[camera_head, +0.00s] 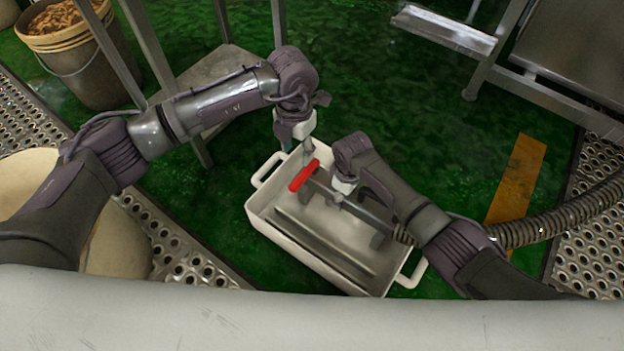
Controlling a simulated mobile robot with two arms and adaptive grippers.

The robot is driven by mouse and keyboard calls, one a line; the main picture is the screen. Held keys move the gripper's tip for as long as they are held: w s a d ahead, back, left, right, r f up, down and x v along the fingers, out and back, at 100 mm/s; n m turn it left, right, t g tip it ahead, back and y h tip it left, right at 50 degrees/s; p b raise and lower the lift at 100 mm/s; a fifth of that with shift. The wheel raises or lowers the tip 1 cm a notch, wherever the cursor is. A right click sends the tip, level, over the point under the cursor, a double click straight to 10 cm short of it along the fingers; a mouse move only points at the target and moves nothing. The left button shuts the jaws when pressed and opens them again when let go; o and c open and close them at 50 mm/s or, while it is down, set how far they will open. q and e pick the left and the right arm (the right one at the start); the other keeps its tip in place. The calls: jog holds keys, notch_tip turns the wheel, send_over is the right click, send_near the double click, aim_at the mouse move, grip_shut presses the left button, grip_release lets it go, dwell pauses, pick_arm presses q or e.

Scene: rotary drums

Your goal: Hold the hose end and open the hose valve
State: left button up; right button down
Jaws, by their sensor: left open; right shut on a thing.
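The red valve handle (303,176) sits on a grey metal pipe, the hose end (368,214), over a white tray (262,222). The ribbed hose (560,220) comes in from the right and passes behind my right forearm to this pipe. My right gripper (342,192) is shut on the hose end, just right of the red handle; its fingertips are partly hidden by the wrist. My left gripper (307,148) is open and points down just above and behind the red handle, apart from it as far as I can tell.
A bucket of brown pieces (68,50) stands at the top left near metal legs. A metal frame (540,85) stands at the top right. Perforated metal walkway (585,240) lies at both sides. Green floor beyond the tray is clear.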

aim_at(299, 179)
pick_arm(q)
notch_tip(299, 179, down, 12)
jog(key=shift+r, duration=0.1)
dwell(0.5)
grip_shut()
